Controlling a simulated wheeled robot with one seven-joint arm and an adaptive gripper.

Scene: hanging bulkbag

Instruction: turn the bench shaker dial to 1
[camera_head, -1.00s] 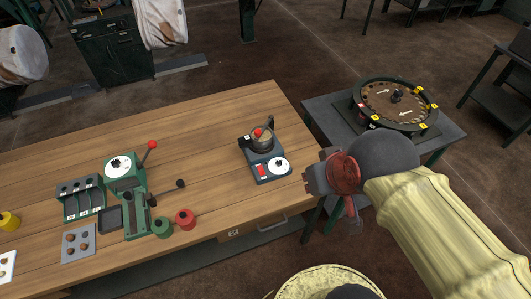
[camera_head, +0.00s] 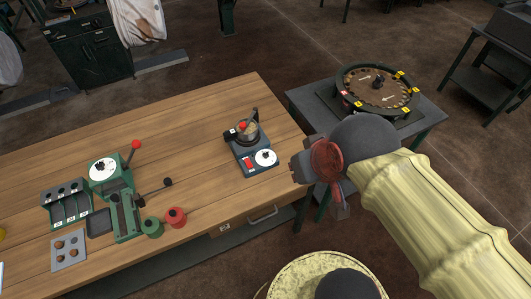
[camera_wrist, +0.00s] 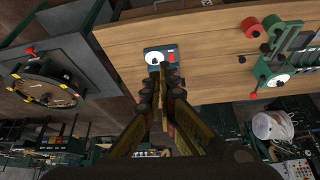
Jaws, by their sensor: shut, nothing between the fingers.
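The bench shaker (camera_head: 246,148) is a small blue-grey unit with a cup on top, near the right end of the wooden bench. Its white dial (camera_head: 265,158) with a dark centre sits on the front, beside a red switch (camera_head: 248,163). My gripper (camera_head: 298,167) is to the right of the shaker, off the bench edge and apart from the dial. In the wrist view the dial (camera_wrist: 152,58) shows just beyond the fingertips of my gripper (camera_wrist: 163,68), which are shut with nothing held. The dial's markings are too small to read.
A green press (camera_head: 118,195) with levers, a red spool (camera_head: 175,217) and a green spool (camera_head: 152,228) stand left on the wooden bench (camera_head: 205,110). A round carousel (camera_head: 378,88) sits on a grey table at the right. The bench between press and shaker is clear.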

